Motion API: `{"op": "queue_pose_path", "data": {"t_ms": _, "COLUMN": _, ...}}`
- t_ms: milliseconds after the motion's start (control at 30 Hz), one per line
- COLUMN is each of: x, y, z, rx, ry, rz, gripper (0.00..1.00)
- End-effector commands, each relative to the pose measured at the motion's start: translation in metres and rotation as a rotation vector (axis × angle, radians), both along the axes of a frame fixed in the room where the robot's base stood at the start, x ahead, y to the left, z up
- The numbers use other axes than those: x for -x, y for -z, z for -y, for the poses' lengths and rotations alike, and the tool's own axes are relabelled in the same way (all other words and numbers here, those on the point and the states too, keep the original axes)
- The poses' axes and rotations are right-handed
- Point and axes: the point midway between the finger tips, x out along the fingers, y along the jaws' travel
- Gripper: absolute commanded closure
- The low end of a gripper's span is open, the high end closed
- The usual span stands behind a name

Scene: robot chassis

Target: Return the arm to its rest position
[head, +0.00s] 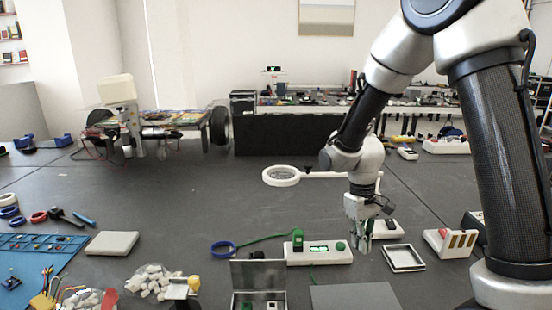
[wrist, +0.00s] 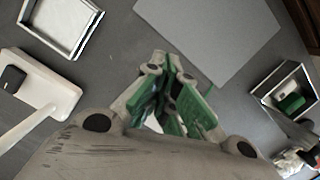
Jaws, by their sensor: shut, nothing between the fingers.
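My gripper (head: 364,240) hangs at the end of my arm, right of centre in the head view, pointing down above the dark tabletop. In the wrist view my gripper (wrist: 175,78) has green-padded fingers that come together at their tips, with nothing between them. My arm rises from its base at the right edge and bends over and down to the gripper.
A grey flat mat (head: 355,297) lies at the front; it also shows in the wrist view (wrist: 212,35). An open metal box (head: 258,275) stands left of it. A magnifier ring (head: 281,176) stands behind the gripper. A blue mat (head: 35,262) lies at far left.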

Motion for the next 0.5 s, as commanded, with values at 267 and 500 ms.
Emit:
{"op": "queue_pose_path", "data": {"t_ms": 267, "x": 0.059, "y": -0.094, "z": 0.046, "rx": -0.011, "ry": 0.141, "rz": 0.068, "gripper": 1.00}}
{"op": "queue_pose_path", "data": {"t_ms": 500, "x": 0.123, "y": -0.164, "z": 0.087, "rx": -0.050, "ry": 0.278, "rz": 0.230, "gripper": 1.00}}
